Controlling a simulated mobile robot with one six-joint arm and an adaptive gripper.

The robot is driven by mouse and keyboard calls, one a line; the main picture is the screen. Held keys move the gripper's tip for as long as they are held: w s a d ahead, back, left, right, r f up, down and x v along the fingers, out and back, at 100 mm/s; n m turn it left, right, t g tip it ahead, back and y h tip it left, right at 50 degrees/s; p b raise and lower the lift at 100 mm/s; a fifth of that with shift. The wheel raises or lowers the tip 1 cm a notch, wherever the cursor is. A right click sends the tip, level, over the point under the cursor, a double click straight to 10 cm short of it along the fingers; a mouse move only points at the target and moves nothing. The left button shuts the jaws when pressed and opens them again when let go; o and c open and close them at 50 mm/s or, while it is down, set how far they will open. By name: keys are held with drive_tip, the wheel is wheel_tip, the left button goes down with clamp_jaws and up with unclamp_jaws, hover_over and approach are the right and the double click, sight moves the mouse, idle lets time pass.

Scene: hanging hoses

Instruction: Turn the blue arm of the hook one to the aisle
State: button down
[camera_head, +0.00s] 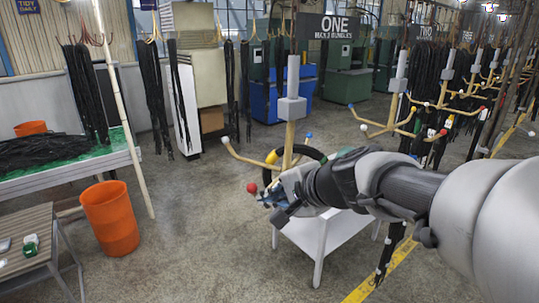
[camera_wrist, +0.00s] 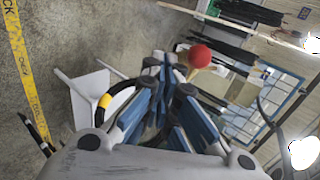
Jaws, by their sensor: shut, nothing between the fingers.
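Hook one is a tan post with a grey block (camera_head: 292,108) on it, below the ONE sign (camera_head: 333,27). A bluish tip (camera_head: 309,136) shows at the right, and a red ball tip (camera_head: 252,188) points toward me. My gripper (camera_head: 270,198) is shut and empty, close by the red ball. In the wrist view the red ball (camera_wrist: 200,56) is just beyond the blue fingers (camera_wrist: 166,78); contact is unclear.
A white table (camera_head: 325,245) stands under the hook, beneath my arm. An orange bin (camera_head: 109,218) and a slatted bench (camera_head: 28,236) stand at the left. Hook two's arms (camera_head: 390,125) are at the right, near my arm. The floor left of the hook is clear.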

sight(256, 191)
drive_tip(key=shift+w+a, duration=0.3)
drive_tip(key=shift+a, duration=0.35)
drive_tip(key=shift+w+a, duration=0.3)
drive_tip(key=shift+a, duration=0.4)
drive_tip(key=shift+w+a, duration=0.3)
drive_tip(key=shift+a, duration=0.35)
drive_tip(key=shift+d+r+p, duration=2.15)
drive_tip(key=shift+r+p, duration=1.05)
drive_tip(key=shift+r, duration=1.35)
drive_tip(key=s+d+b, duration=0.4)
drive_tip(key=s+d, duration=0.3)
drive_tip(key=s, duration=0.3)
drive_tip(key=shift+s, duration=0.25)
drive_tip(key=s+d+f+n+g+h+b, duration=0.1)
drive_tip(key=s+f+b, duration=0.5)
drive_tip(key=f, duration=0.7)
drive_tip(key=s+d+f+n+g+h+b, duration=0.1)
drive_tip(key=s+d+f+n+h+b, duration=0.1)
drive_tip(key=s+f+n+b, duration=0.4)
drive_tip(key=s+d+f+n+g+h+b, duration=0.1)
drive_tip(key=s+f+b, duration=0.6)
drive_tip(key=f, duration=1.4)
drive_tip(key=n+g+h+b, duration=0.1)
drive_tip(key=n+h+b, duration=0.1)
drive_tip(key=b, duration=0.3)
drive_tip(key=shift+d+f+n+b, duration=0.35)
drive_tip(key=shift+d+f+n, duration=0.05)
drive_tip(key=shift+r, duration=0.1)
